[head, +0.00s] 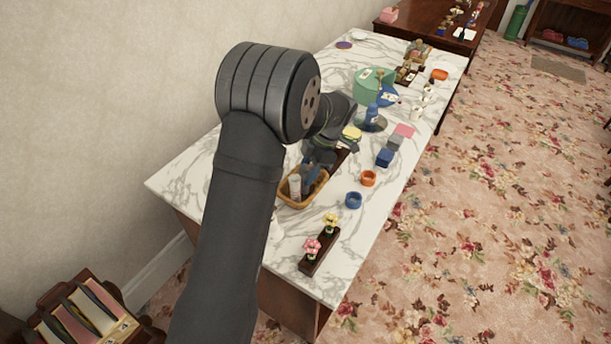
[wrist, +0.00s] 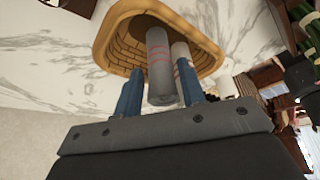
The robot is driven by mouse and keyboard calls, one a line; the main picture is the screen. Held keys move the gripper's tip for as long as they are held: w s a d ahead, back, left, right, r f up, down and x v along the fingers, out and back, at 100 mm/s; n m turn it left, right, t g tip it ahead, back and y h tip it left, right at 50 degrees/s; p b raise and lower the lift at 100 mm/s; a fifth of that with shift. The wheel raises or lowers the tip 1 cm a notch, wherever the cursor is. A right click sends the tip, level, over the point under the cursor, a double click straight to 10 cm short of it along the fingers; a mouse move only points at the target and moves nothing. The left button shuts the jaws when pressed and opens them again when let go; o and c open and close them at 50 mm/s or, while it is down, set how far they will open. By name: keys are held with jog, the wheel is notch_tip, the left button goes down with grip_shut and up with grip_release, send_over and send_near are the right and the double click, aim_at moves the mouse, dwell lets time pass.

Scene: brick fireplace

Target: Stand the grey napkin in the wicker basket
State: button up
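The grey napkin (wrist: 159,72) is a roll with red stripes. In the wrist view it lies between my gripper's two blue fingers (wrist: 161,80), which are drawn in close on both sides of it. Its far part reaches into the mouth of the wicker basket (wrist: 98,45); whether it touches the bottom is hidden. A paler striped roll (wrist: 181,58) is just right of it, also at the basket. In the head view my gripper (head: 311,178) points down into the basket (head: 292,203), and a pale roll (head: 295,188) shows inside at the left.
A blue ring (head: 353,200) and an orange ring (head: 368,178) lie right of the basket. A dark stand with flowers (head: 320,254) is in front. Blue (head: 384,158), grey and pink blocks lie farther back.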

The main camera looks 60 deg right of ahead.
jog(key=v, duration=1)
jog(key=x, duration=1.1)
jog(key=shift+w+a+f, duration=0.15)
jog(key=shift+f, duration=0.05)
jog(key=shift+r, duration=1.65)
jog(key=o, duration=1.4)
jog(key=s+d+r+m+g+h, duration=0.3)
jog(key=s+r+m+h, duration=0.15)
jog(key=r, duration=0.25)
jog(key=s+d+r+m+g+h, duration=0.2)
jog(key=s+d+r+m+h, duration=0.1)
jog(key=s+r+m, duration=0.3)
jog(key=x, duration=0.5)
jog(key=w+x, duration=0.1)
jog(key=x, duration=0.2)
jog(key=shift+d+f, duration=0.15)
jog(key=shift+f, duration=0.15)
